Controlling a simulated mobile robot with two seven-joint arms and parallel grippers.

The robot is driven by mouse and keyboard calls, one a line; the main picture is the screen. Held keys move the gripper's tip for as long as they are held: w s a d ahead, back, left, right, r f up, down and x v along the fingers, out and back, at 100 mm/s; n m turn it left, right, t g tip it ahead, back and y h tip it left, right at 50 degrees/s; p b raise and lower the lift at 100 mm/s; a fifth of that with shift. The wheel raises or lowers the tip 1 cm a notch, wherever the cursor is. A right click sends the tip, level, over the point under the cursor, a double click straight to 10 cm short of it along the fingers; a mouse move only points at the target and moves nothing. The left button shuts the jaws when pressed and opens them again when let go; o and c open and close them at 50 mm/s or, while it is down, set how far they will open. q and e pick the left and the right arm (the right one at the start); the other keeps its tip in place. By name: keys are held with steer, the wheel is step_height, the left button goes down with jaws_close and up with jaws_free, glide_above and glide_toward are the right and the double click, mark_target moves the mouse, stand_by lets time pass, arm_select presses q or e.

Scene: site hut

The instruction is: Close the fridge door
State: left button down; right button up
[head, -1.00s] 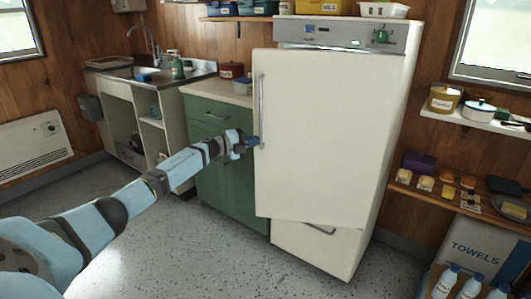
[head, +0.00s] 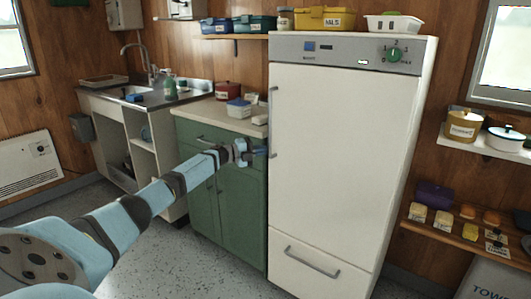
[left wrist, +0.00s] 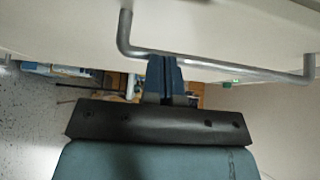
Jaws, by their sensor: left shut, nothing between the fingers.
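The white fridge door (head: 340,160) stands upright in the head view and looks flush with the fridge body, in line with the lower drawer front (head: 318,275). Its vertical metal handle (head: 272,122) is on the left edge. My left gripper (head: 262,153) is shut and empty at the handle's lower part. In the left wrist view its closed fingers (left wrist: 164,72) are right at the handle bar (left wrist: 220,67); I cannot tell whether they touch it. My right gripper is in neither view.
A green cabinet (head: 228,205) with a countertop stands left of the fridge. A sink unit (head: 140,90) is farther left. Shelves with food and pots (head: 465,122) are on the right wall. The grey floor (head: 165,260) at the front left is clear.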

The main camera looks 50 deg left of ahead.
arm_select(q)
steer(key=shift+w+a+r, duration=0.15)
steer(key=shift+w+a, duration=0.15)
steer(key=shift+w, duration=0.1)
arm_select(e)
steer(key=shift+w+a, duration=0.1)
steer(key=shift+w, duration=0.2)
arm_select(q)
steer(key=shift+r, duration=0.1)
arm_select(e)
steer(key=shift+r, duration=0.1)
